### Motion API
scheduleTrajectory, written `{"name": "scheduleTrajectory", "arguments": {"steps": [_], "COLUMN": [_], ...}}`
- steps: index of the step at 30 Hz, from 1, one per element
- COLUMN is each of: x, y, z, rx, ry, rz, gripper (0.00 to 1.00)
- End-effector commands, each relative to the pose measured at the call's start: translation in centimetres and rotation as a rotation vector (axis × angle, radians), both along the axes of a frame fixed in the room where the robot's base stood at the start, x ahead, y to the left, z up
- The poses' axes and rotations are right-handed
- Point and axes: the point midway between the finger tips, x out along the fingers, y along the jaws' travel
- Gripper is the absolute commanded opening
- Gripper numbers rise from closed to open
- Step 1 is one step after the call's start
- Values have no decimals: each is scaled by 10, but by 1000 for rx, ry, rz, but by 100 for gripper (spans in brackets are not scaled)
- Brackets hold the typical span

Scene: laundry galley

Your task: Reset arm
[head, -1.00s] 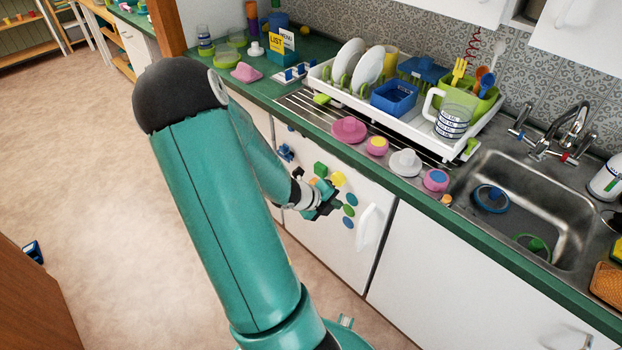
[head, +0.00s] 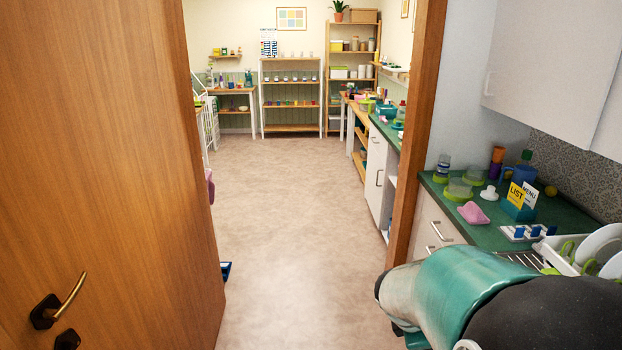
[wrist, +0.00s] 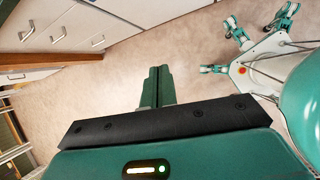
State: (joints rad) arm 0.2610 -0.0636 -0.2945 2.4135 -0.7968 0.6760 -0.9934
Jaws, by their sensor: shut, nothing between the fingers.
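My gripper (wrist: 158,86) shows in the wrist view with its two green fingers together, shut and with nothing between them. It points out over bare floor, clear of the white cabinet fronts at the upper left. My own white body and legs show at the upper right of that view. In the head view my green and black arm is folded at the lower right, close to the camera, and the gripper itself is out of that picture.
A brown wooden door (head: 110,180) stands at the left. A wooden post (head: 415,130) and the green counter (head: 573,205) are at the right. The counter holds a pink dish (head: 473,213) and a dish rack (head: 570,262). The floor (head: 290,200) between is clear, with shelves beyond.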

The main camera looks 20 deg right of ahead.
Motion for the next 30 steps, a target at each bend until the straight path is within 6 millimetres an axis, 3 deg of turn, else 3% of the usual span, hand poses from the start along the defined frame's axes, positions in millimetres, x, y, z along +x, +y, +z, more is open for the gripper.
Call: {"name": "scheduleTrajectory", "arguments": {"steps": [3,8,15,18,22,30], "x": [18,26,11,1,-6,-7], "y": [52,123,228,258,276,277], "z": [33,71,122,134,142,142], "rx": [76,235,543,642,705,711], "ry": [-223,-464,-686,-716,-726,-726], "rz": [-173,-407,-730,-824,-887,-897], "gripper": [0,0,0,0,0,0]}}
